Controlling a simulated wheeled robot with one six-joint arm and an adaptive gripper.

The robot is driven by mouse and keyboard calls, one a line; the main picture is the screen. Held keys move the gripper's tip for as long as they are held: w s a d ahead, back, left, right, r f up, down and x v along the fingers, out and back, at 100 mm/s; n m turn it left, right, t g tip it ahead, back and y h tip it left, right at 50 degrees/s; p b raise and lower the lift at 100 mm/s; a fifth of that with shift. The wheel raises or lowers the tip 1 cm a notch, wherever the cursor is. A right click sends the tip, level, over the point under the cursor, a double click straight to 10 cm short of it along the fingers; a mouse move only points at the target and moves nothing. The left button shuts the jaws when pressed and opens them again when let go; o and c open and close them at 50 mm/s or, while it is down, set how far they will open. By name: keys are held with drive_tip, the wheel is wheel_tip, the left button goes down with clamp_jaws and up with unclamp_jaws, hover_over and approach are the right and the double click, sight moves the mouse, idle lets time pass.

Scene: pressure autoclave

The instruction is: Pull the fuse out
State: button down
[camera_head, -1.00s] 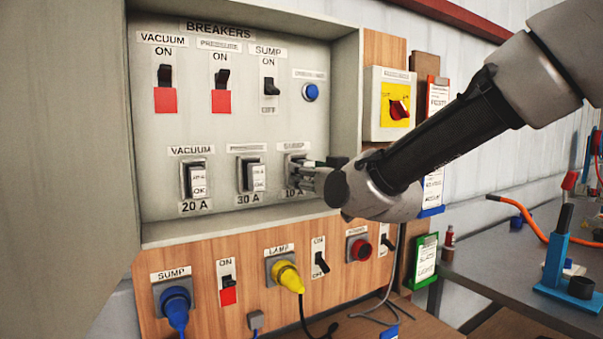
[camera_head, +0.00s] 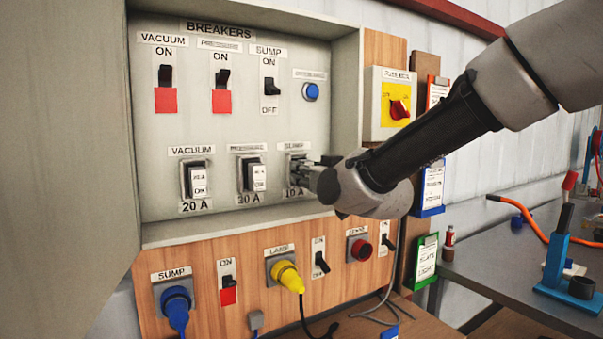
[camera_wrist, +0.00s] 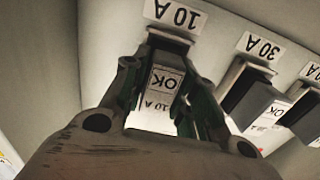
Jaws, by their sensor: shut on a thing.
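The sump fuse (camera_wrist: 163,88) is a dark block with a white label reading OK and 10 A, seen upside down in the wrist view. My gripper (camera_wrist: 160,100) has one green-padded finger on each side of it and is shut on it. The dark 10 A holder (camera_wrist: 168,43) is just behind the fuse; I cannot tell how deep the fuse sits in it. In the head view my gripper (camera_head: 308,172) reaches in from the right at the sump position (camera_head: 297,158) and hides most of the fuse.
The pressure fuse (camera_head: 253,175) and vacuum fuse (camera_head: 195,180) sit to the left. Breaker switches (camera_head: 271,86) are above. The open cabinet's right wall (camera_head: 347,100) and lower lip (camera_head: 240,230) border the opening. Plugs, including a yellow one (camera_head: 287,276), are below.

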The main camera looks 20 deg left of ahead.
idle(0.3)
drive_tip(key=v, duration=0.6)
idle(0.4)
drive_tip(key=shift+s, duration=0.1)
